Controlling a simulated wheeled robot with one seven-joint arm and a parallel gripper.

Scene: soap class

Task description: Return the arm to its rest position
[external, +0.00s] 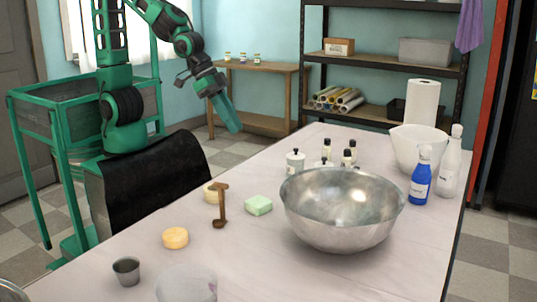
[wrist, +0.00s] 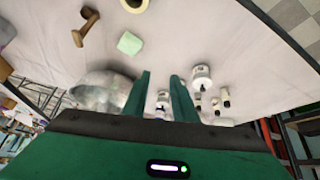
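My gripper (external: 233,127) hangs in the air at the table's far left edge in the external view, raised above the tabletop. Its fingers point down and slightly right. In the wrist view the two green fingers of my gripper (wrist: 160,85) stand apart with nothing held between them. The table (external: 330,278) lies below and to the right of it. A green soap bar (external: 259,205) and a wooden tool (external: 220,205) lie on the table; the soap also shows in the wrist view (wrist: 130,43).

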